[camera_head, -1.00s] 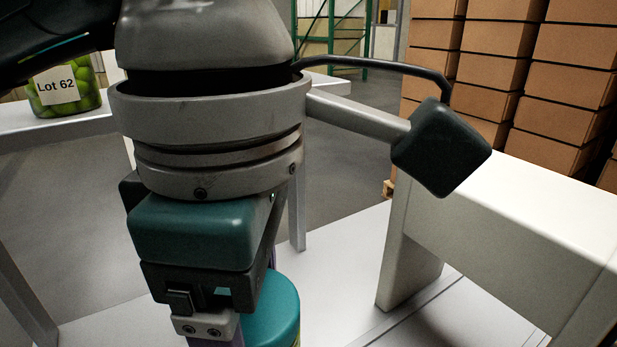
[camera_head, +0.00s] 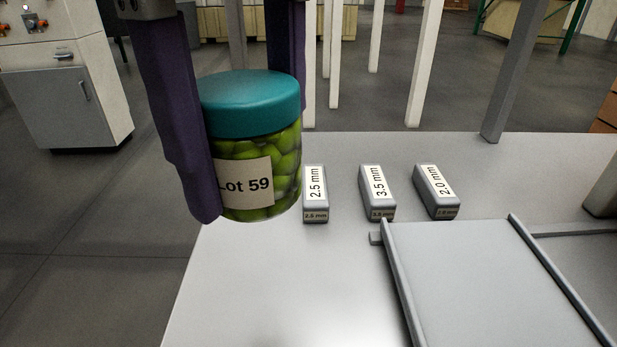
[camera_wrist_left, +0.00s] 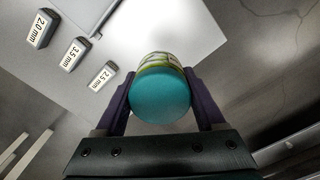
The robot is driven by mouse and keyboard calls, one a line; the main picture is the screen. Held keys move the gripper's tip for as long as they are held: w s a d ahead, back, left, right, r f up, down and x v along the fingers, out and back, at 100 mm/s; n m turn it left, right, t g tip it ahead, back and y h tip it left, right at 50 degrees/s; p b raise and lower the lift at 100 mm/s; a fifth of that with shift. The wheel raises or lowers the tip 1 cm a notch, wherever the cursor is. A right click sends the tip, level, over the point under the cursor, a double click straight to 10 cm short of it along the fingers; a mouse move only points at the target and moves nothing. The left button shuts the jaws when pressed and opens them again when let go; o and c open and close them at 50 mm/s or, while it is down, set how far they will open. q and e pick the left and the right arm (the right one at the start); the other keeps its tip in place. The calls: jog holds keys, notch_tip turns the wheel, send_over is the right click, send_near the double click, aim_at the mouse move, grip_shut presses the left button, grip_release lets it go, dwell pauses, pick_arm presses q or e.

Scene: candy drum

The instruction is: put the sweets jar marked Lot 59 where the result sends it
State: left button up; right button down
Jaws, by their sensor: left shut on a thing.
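The sweets jar marked Lot 59 (camera_head: 255,150) has a teal lid, clear sides and green sweets inside. It is upright in the head view, at the left end of the table (camera_head: 250,290). My left gripper (camera_head: 240,160) is shut on it, with one purple finger at its left side and the other behind its right side. The left wrist view shows the jar's teal lid (camera_wrist_left: 162,98) between both fingers (camera_wrist_left: 160,105). The jar appears held at the table's left edge; I cannot tell how high its base is. My right gripper is not in view.
Three grey blocks marked 2.5 mm (camera_head: 315,195), 3.5 mm (camera_head: 377,193) and 2.0 mm (camera_head: 436,192) stand right of the jar. A grey tray-like plate with raised rails (camera_head: 480,290) lies front right. The table's front left is clear. A grey cabinet (camera_head: 75,95) stands beyond, at left.

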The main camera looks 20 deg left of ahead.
aim_at(271, 310)
pick_arm(q)
notch_tip(271, 310, down, 14)
jog(key=shift+r+b, duration=0.2)
jog(key=shift+b, duration=0.2)
jog(key=shift+f, duration=0.1)
jog(key=shift+f+b, duration=0.15)
jog(key=shift+b, duration=0.15)
jog(key=o, duration=1.4)
jog(key=shift+o, duration=0.2)
jog(key=shift+r+p, duration=0.4)
jog(key=shift+p, duration=0.05)
notch_tip(271, 310, up, 12)
jog(key=shift+f+p, duration=0.15)
jog(key=shift+p, duration=0.2)
